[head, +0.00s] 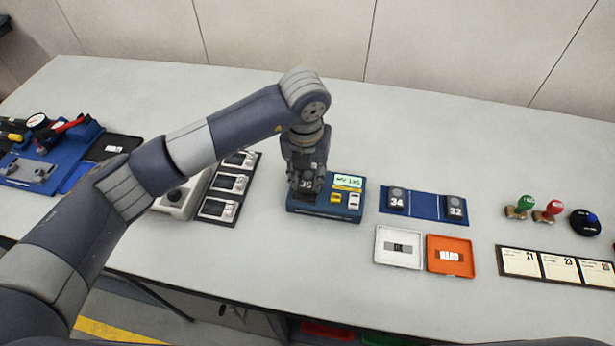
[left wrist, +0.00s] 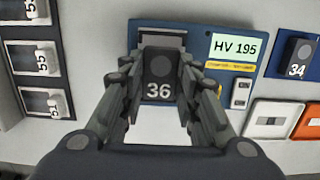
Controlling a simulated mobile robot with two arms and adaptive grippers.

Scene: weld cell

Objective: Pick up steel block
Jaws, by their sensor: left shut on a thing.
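The steel block (head: 306,184) is dark and marked 36, with a round spot on its top. It is at the blue tester (head: 325,210), whose display reads HV 195. In the left wrist view the block (left wrist: 160,72) sits between the two fingers of my left gripper (left wrist: 160,98), which is shut on it. My left gripper (head: 305,178) also shows in the head view, pointing down over the left part of the tester. I cannot tell whether the block touches the tester. My right gripper is not in view.
A blue mat (head: 426,208) right of the tester holds blocks 34 (head: 397,198) and 32 (head: 455,205). A white tray (head: 380,260) and an orange tray (head: 450,268) lie in front. A dark rack (head: 213,222) stands left. Stamps (head: 547,212) stand far right.

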